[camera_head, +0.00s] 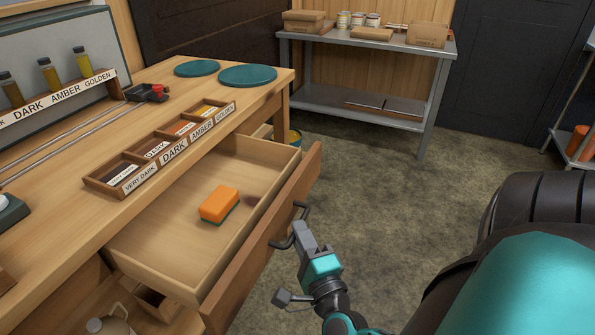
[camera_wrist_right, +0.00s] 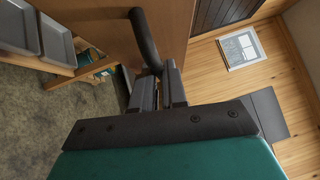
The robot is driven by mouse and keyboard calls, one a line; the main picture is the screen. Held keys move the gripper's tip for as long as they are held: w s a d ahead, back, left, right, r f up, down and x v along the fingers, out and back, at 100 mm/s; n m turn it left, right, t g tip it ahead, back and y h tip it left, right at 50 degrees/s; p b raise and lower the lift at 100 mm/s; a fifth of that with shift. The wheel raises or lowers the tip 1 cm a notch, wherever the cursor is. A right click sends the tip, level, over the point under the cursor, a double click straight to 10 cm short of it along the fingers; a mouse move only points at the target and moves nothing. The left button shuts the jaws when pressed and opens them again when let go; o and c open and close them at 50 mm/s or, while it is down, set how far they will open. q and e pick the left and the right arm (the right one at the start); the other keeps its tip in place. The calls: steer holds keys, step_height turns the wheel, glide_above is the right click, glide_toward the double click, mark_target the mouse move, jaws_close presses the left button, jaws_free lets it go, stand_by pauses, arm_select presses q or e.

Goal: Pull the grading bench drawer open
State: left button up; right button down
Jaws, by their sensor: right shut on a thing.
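The grading bench (camera_head: 150,130) is a wooden bench on the left of the head view. Its drawer (camera_head: 165,235) stands pulled out, with its inside showing. An orange sponge with a green underside (camera_head: 220,204) lies on the drawer floor. The dark bar handle (camera_head: 283,244) is on the drawer front (camera_head: 262,240). My right gripper (camera_head: 300,235) is at the handle, shut on it. In the right wrist view the handle (camera_wrist_right: 146,40) runs down between the fingers (camera_wrist_right: 158,85). My left gripper is not in view.
A labelled sorting tray (camera_head: 92,183), sample bottles and two teal discs (camera_head: 248,76) are on the bench top. A grey metal table (camera_head: 380,105) with boxes and tins stands at the back. The floor (camera_head: 390,185) between is clear.

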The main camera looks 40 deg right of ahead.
steer(key=shift+r, duration=0.1)
steer(key=c, duration=1.2)
jaws_free()
steer(key=shift+o, duration=0.2)
steer(key=shift+s, duration=0.1)
steer(key=v, duration=1.2)
steer(key=shift+s+a+b, duration=0.2)
steer(key=shift+s+b, duration=0.1)
steer(key=shift+b, duration=0.1)
